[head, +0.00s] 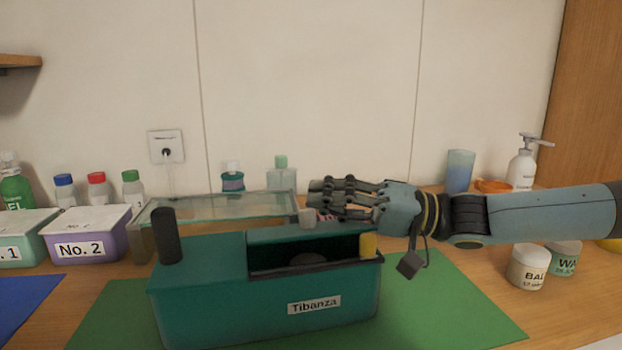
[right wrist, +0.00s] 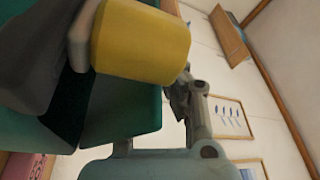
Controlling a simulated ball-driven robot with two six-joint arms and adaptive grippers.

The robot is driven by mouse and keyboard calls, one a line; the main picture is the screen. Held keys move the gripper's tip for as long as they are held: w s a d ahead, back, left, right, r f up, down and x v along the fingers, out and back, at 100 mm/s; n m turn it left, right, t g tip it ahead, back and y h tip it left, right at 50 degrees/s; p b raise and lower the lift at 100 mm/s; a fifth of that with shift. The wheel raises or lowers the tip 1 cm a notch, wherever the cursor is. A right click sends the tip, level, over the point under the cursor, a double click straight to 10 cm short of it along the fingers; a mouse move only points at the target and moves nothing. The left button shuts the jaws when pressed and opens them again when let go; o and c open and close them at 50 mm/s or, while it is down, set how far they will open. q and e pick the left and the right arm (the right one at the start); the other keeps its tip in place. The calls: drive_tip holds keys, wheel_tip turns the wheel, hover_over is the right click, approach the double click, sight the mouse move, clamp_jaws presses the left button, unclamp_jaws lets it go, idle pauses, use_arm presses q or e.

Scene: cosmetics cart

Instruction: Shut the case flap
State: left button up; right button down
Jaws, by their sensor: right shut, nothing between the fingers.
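A teal case (head: 245,315) labelled "Tibanza" stands on the green mat. The right part of its top has a dark opening with a dark rounded thing inside. A teal panel (head: 285,236), apparently the flap, stands up along the back of this opening, so the case is open. My right gripper (head: 320,197) is shut and empty, above and behind the case's right part, near the panel's top edge. I cannot tell if it touches. A yellow block (head: 368,246) sits at the opening's right end; a yellow rounded piece (right wrist: 140,40) fills the upper right wrist view. My left gripper is not in view.
A black cylinder (head: 167,236) stands at the case's left end. A glass-topped box (head: 220,207) is behind. White-lidded boxes (head: 88,222) stand left. Jars (head: 528,268) stand right, below my right forearm. The green mat (head: 460,315) is bare at the front right.

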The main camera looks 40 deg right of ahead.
drive_tip(key=shift+s+a+f, duration=0.1)
drive_tip(key=shift+s+f, duration=0.1)
drive_tip(key=shift+s, duration=0.05)
idle(0.6)
